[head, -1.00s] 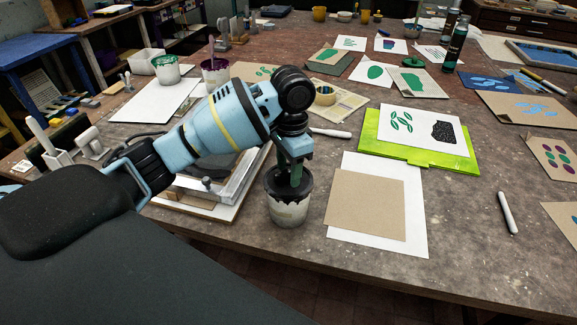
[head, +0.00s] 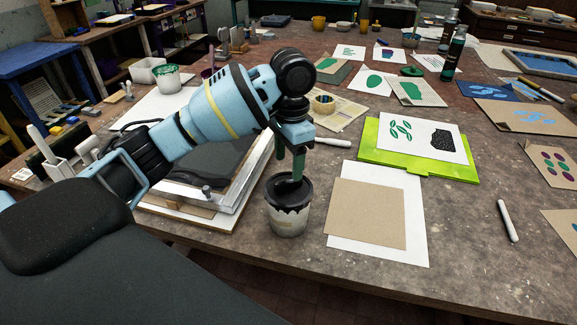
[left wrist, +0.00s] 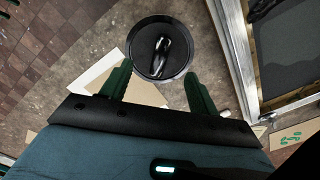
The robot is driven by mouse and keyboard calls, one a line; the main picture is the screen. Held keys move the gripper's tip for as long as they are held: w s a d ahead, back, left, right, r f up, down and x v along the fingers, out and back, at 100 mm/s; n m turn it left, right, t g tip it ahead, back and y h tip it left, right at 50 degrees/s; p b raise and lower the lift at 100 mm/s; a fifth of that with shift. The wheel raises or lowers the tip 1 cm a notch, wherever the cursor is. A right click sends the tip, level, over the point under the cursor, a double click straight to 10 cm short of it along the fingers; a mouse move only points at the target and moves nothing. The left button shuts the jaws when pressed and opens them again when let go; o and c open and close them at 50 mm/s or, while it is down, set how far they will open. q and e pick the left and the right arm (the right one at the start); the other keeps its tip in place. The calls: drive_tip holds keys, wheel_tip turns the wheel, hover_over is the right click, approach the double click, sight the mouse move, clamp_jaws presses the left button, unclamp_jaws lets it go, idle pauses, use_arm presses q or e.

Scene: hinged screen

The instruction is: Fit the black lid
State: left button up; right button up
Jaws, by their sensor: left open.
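The black lid (head: 284,187) lies on top of a white pot (head: 289,222) with dark drips down its side, near the table's front edge. In the left wrist view the lid (left wrist: 143,62) is a round dark disc with a shiny raised handle (left wrist: 162,55) in its middle. I cannot tell if it is pressed fully down. My left gripper (head: 291,168) is just above the lid. Its green fingers are open and empty in the left wrist view (left wrist: 158,75), with the lid beyond their tips. My right gripper is not in view.
A framed screen (head: 228,160) stands left of the pot, under my left arm. A brown card (head: 366,214) on white paper lies to its right. A lime green board (head: 420,164) with a print lies behind that. A white marker (head: 507,220) lies further right.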

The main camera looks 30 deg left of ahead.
use_arm(q)
drive_tip(key=shift+r, duration=1.45)
